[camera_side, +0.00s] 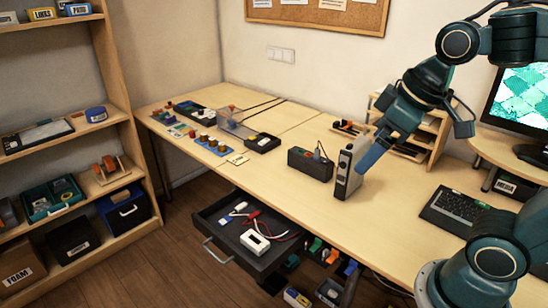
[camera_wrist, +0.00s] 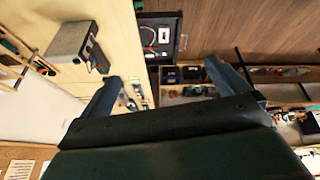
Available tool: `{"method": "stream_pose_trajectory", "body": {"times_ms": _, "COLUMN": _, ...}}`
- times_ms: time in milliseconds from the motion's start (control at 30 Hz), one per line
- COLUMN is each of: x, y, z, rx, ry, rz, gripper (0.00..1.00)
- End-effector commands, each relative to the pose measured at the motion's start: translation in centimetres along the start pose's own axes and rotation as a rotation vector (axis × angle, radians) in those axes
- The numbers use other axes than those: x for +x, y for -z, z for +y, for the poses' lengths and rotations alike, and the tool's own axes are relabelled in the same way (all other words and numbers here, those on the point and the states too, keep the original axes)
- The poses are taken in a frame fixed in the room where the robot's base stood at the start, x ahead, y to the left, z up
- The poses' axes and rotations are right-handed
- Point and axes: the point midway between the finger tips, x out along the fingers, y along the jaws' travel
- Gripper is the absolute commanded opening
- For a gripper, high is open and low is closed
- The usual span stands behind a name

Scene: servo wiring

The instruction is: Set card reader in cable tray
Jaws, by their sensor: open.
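A grey, upright, box-shaped device (camera_side: 343,176) stands on the desk and is probably the card reader; its markings are too small to read. The grey device shows at upper left in the wrist view (camera_wrist: 68,38). An open dark drawer (camera_side: 229,248) under the desk's front edge holds red and white cables and a white box. It may be the cable tray, but I cannot tell for sure. The drawer also shows at top centre in the wrist view (camera_wrist: 160,17). My gripper (camera_side: 416,149) is open and empty; one blue finger is close beside the grey device's right side.
A dark box with a cable (camera_side: 311,164) stands left of the grey device. A black tray (camera_side: 263,143) and small parts lie farther back left. A keyboard (camera_side: 455,212) and monitor (camera_side: 520,98) are at right. A shelf (camera_side: 110,60) stands at left. The front desk surface is clear.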

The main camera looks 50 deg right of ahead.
Motion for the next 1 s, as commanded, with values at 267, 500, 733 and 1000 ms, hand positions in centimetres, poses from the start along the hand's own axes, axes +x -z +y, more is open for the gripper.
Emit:
{"method": "stream_pose_trajectory", "body": {"times_ms": 267, "x": -1.2, "y": -4.3, "z": -0.8, "rx": 0.160, "ry": -0.008, "rz": 0.051, "gripper": 1.00}}
{"method": "stream_pose_trajectory", "body": {"times_ms": 500, "x": -1.3, "y": -5.2, "z": -0.9, "rx": 0.200, "ry": -0.008, "rz": 0.061, "gripper": 1.00}}
{"method": "stream_pose_trajectory", "body": {"times_ms": 733, "x": -1.3, "y": -5.2, "z": -0.9, "rx": 0.198, "ry": -0.008, "rz": 0.060, "gripper": 1.00}}
{"method": "stream_pose_trajectory", "body": {"times_ms": 1000, "x": -1.3, "y": -5.2, "z": -0.9, "rx": 0.197, "ry": -0.008, "rz": 0.061, "gripper": 1.00}}
